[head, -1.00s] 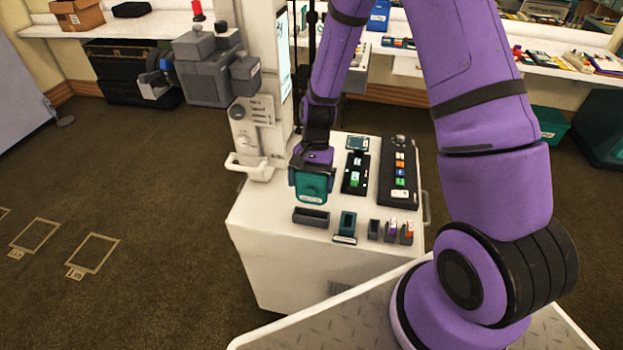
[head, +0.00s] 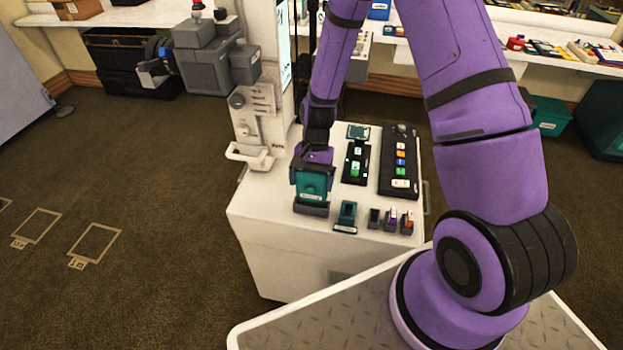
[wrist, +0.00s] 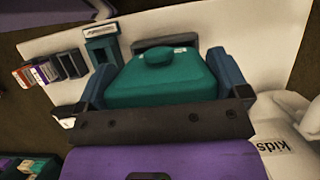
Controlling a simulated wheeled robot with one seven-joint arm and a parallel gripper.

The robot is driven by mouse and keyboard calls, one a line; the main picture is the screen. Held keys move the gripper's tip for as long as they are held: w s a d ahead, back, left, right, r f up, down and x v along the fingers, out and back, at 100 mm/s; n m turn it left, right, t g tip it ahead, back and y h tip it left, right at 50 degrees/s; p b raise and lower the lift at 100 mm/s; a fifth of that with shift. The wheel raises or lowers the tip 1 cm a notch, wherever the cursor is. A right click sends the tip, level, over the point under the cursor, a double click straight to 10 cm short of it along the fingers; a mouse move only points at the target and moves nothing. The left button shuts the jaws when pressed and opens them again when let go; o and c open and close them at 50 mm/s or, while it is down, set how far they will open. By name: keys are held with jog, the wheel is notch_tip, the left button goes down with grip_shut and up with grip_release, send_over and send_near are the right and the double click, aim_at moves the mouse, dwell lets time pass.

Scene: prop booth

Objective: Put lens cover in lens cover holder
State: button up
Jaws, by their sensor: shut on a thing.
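My gripper (head: 312,180) is shut on the teal lens cover (head: 313,186), a rounded block with a round knob on its face. In the wrist view the two blue-grey fingers of my gripper (wrist: 160,68) clasp the sides of the lens cover (wrist: 165,85). The lens cover holder (head: 311,210) looks to be the dark, low slotted tray at the front left of the white cart top. The cover's lower edge meets or overlaps it in the head view. The holder's dark edge (wrist: 165,41) shows just beyond the cover. I cannot tell whether the cover sits inside it.
The white cart (head: 275,238) carries a teal holder (head: 347,214) and small slotted holders (head: 391,218) to the right. Two black panels (head: 399,165) with coloured pieces lie behind. A white column with a handle (head: 250,153) stands close at the left.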

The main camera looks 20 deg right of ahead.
aim_at(311, 201)
jog(key=shift+f, duration=0.65)
dwell(1.0)
jog(key=shift+f, duration=0.65)
jog(key=shift+f, duration=0.25)
jog(key=shift+f, duration=0.5)
jog(key=shift+f, duration=0.15)
dwell(0.4)
jog(key=o, duration=0.6)
jog(key=shift+r, duration=3.5)
